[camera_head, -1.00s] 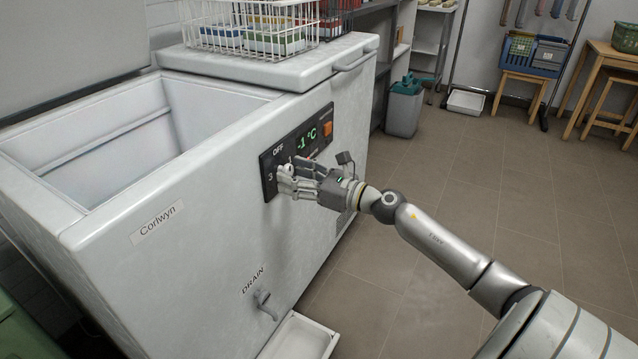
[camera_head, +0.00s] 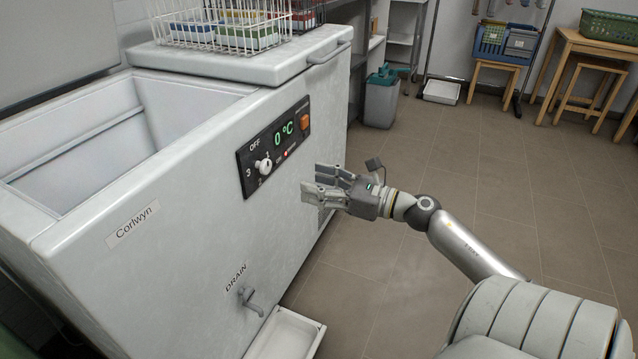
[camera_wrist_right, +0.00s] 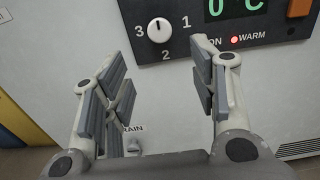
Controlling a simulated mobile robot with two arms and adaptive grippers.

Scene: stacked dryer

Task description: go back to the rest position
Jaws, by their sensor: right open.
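My right gripper (camera_head: 322,186) is open and empty in the head view, to the right of the freezer's control panel (camera_head: 240,172) and apart from the dial. In the right wrist view its two fingers (camera_wrist_right: 160,95) are spread, with nothing between them. The white round dial (camera_head: 263,166) sits on the dark panel, and it also shows in the wrist view (camera_wrist_right: 159,30) among the marks 3, 2 and 1. The green display (camera_head: 284,131) reads 0 °C. My left gripper is not in view.
The white chest freezer (camera_head: 180,215) stands open on the left. Its drain tap (camera_head: 250,300) is above a white tray (camera_head: 318,340) on the floor. A wire basket (camera_head: 222,25) rests on the lid. A grey bin (camera_head: 381,103) stands behind.

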